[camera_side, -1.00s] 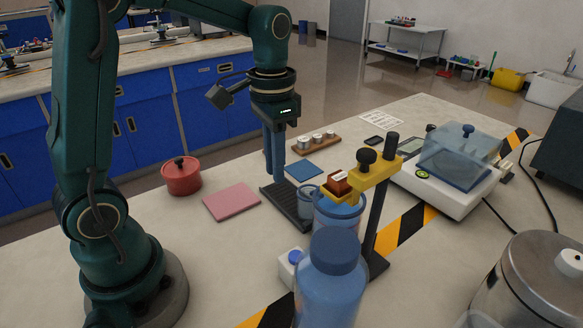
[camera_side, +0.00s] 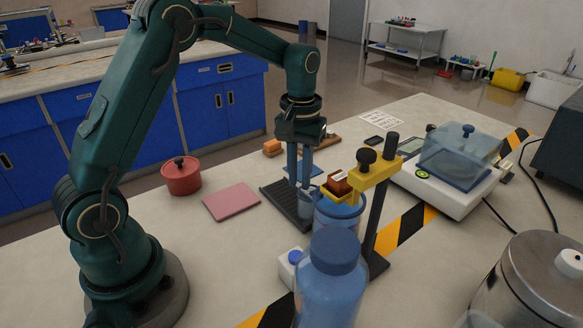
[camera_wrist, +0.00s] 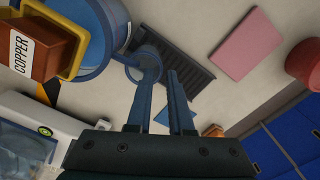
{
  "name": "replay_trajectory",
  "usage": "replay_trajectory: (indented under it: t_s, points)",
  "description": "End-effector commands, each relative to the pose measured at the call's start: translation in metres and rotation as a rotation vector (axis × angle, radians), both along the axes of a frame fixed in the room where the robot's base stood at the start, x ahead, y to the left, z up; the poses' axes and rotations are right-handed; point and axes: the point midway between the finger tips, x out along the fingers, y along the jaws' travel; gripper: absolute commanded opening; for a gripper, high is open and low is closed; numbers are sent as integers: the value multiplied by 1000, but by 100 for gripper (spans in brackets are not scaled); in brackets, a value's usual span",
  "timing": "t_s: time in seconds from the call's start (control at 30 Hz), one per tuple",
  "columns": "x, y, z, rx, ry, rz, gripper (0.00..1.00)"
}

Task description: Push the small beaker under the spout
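The small beaker (camera_side: 304,205) is clear and bluish. It stands upright at the near end of a black slatted rack (camera_side: 280,203), beside a larger blue vessel (camera_side: 338,212). In the wrist view the small beaker (camera_wrist: 145,66) shows beyond my left finger's tip, which overlaps its rim. My gripper (camera_side: 300,186) points down at the beaker, its two blue fingers apart with a narrow gap. In the wrist view nothing is clearly held between the fingers (camera_wrist: 162,82). I cannot tell whether a finger touches the beaker. I cannot make out a distinct spout.
A yellow clamp (camera_side: 362,184) on a black post holds a brown COPPER block (camera_wrist: 34,48) over the larger vessel, close to my gripper. A blue bottle (camera_side: 331,285) stands in front. A pink pad (camera_side: 231,201) and red pot (camera_side: 181,176) lie left. A balance (camera_side: 447,190) stands right.

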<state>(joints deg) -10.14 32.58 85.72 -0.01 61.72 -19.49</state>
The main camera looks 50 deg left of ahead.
Motion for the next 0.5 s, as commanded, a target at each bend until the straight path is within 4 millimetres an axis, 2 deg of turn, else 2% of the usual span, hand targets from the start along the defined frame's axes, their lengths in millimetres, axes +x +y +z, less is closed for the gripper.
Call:
replay_trajectory:
  t_s: [0.17,0.5]
  points:
    - [0,0,-3,0,1,-1,19]
    - [-1,0,-41,-2,2,-1,19]
